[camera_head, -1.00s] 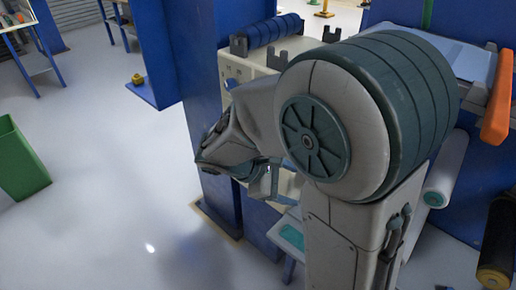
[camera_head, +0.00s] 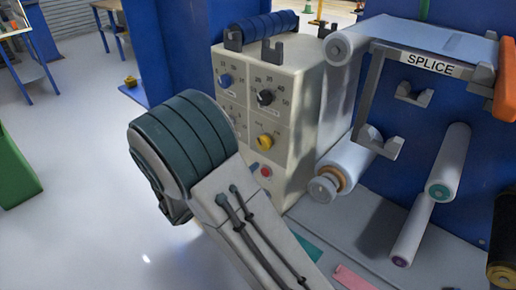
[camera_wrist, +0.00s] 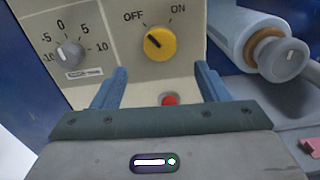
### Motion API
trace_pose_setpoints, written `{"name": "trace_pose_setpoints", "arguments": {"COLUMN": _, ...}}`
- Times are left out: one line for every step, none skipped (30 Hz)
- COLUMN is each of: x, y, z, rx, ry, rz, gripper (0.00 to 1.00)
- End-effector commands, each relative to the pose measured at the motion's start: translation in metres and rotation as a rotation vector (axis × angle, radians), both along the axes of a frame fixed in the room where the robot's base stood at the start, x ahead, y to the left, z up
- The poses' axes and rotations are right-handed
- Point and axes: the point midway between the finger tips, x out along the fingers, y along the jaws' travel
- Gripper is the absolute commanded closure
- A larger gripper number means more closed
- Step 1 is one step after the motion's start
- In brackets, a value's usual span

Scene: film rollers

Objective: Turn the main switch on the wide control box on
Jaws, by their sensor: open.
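The beige control box (camera_head: 300,110) stands on the bench, its front carrying several dials. Its yellow main switch (camera_head: 265,142) sits low on the front. In the wrist view the yellow switch (camera_wrist: 160,43) lies between the printed words OFF and ON, and its dark pointer slants up and left toward OFF. My gripper (camera_wrist: 161,68) is open and empty, with its two fingers apart just below the switch in the picture, one to each side. No contact with the switch shows. In the head view my arm hides the gripper.
A red button (camera_wrist: 170,99) sits below the switch, between the fingers in the picture. A grey dial (camera_wrist: 69,54) is to its left. White rollers (camera_head: 345,165) stand close to the box's right side. A blue roller (camera_head: 262,27) rests on top.

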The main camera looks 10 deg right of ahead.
Motion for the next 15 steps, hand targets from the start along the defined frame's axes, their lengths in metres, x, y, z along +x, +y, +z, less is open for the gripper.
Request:
{"name": "trace_pose_setpoints", "arguments": {"x": 0.007, "y": -0.011, "z": 0.000, "rx": -0.001, "ry": 0.000, "rz": -0.005, "gripper": 0.32}}
{"name": "trace_pose_setpoints", "arguments": {"x": 0.011, "y": -0.016, "z": 0.000, "rx": 0.000, "ry": 0.000, "rz": -0.004, "gripper": 0.32}}
{"name": "trace_pose_setpoints", "arguments": {"x": 0.015, "y": -0.023, "z": 0.000, "rx": -0.001, "ry": 0.000, "rz": -0.006, "gripper": 0.32}}
{"name": "trace_pose_setpoints", "arguments": {"x": 0.019, "y": -0.028, "z": 0.000, "rx": 0.000, "ry": -0.001, "rz": -0.004, "gripper": 0.32}}
{"name": "trace_pose_setpoints", "arguments": {"x": 0.022, "y": -0.032, "z": 0.000, "rx": 0.001, "ry": -0.001, "rz": -0.004, "gripper": 0.32}}
{"name": "trace_pose_setpoints", "arguments": {"x": 0.027, "y": -0.038, "z": 0.000, "rx": 0.001, "ry": -0.001, "rz": -0.004, "gripper": 0.32}}
{"name": "trace_pose_setpoints", "arguments": {"x": 0.029, "y": -0.042, "z": 0.000, "rx": 0.000, "ry": 0.000, "rz": -0.003, "gripper": 0.32}}
{"name": "trace_pose_setpoints", "arguments": {"x": 0.032, "y": -0.045, "z": 0.000, "rx": 0.002, "ry": 0.000, "rz": -0.003, "gripper": 0.32}}
{"name": "trace_pose_setpoints", "arguments": {"x": 0.036, "y": -0.050, "z": 0.000, "rx": 0.001, "ry": -0.001, "rz": -0.003, "gripper": 0.32}}
{"name": "trace_pose_setpoints", "arguments": {"x": 0.038, "y": -0.053, "z": 0.000, "rx": 0.001, "ry": -0.001, "rz": -0.003, "gripper": 0.32}}
{"name": "trace_pose_setpoints", "arguments": {"x": 0.040, "y": -0.055, "z": 0.000, "rx": 0.001, "ry": -0.001, "rz": -0.003, "gripper": 0.32}}
{"name": "trace_pose_setpoints", "arguments": {"x": 0.042, "y": -0.058, "z": 0.000, "rx": 0.001, "ry": 0.000, "rz": -0.002, "gripper": 0.32}}
{"name": "trace_pose_setpoints", "arguments": {"x": 0.043, "y": -0.059, "z": 0.000, "rx": 0.001, "ry": 0.000, "rz": -0.002, "gripper": 0.32}}
{"name": "trace_pose_setpoints", "arguments": {"x": 0.044, "y": -0.061, "z": 0.000, "rx": 0.002, "ry": 0.000, "rz": -0.001, "gripper": 0.32}}
{"name": "trace_pose_setpoints", "arguments": {"x": 0.045, "y": -0.062, "z": 0.000, "rx": 0.001, "ry": 0.000, "rz": 0.000, "gripper": 0.32}}
